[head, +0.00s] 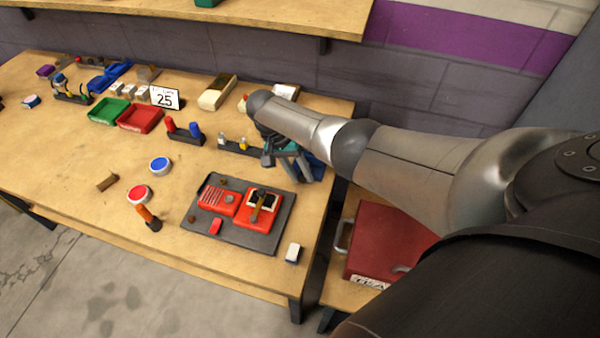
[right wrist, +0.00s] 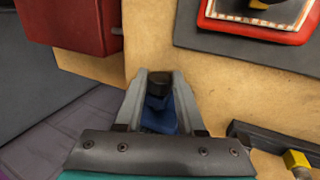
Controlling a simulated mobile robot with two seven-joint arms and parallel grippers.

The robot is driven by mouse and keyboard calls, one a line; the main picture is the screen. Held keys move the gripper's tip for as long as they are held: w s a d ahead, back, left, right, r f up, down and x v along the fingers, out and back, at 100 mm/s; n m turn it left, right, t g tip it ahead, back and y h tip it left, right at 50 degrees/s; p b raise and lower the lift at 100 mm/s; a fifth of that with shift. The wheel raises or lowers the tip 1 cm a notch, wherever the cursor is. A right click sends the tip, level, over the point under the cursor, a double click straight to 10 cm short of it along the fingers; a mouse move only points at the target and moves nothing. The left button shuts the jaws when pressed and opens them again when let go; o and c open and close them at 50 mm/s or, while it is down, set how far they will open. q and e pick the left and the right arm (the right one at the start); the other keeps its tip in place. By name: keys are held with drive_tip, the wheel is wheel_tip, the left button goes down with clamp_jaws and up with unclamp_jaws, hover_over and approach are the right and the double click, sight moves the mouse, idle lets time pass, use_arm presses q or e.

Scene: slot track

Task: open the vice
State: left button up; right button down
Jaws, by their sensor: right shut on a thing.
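A blue thing (head: 318,168), which looks like the vice, stands at the right edge of the workbench and is mostly hidden behind my right gripper (head: 295,172). In the right wrist view, the blue part (right wrist: 158,112) with a dark round end sits between the two grey fingers of the right gripper (right wrist: 160,80). The fingers are closed on it. I cannot tell how far apart the vice's jaws are. My left gripper is not in view.
A red box (head: 390,240) stands right of the workbench. Racks and bins fill the back.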

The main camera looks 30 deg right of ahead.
drive_tip(key=c, duration=0.5)
unclamp_jaws()
drive_tip(key=p+v, duration=0.2)
drive_tip(key=v, duration=1.3)
drive_tip(key=shift+r+p, duration=0.1)
drive_tip(key=shift+p, duration=0.25)
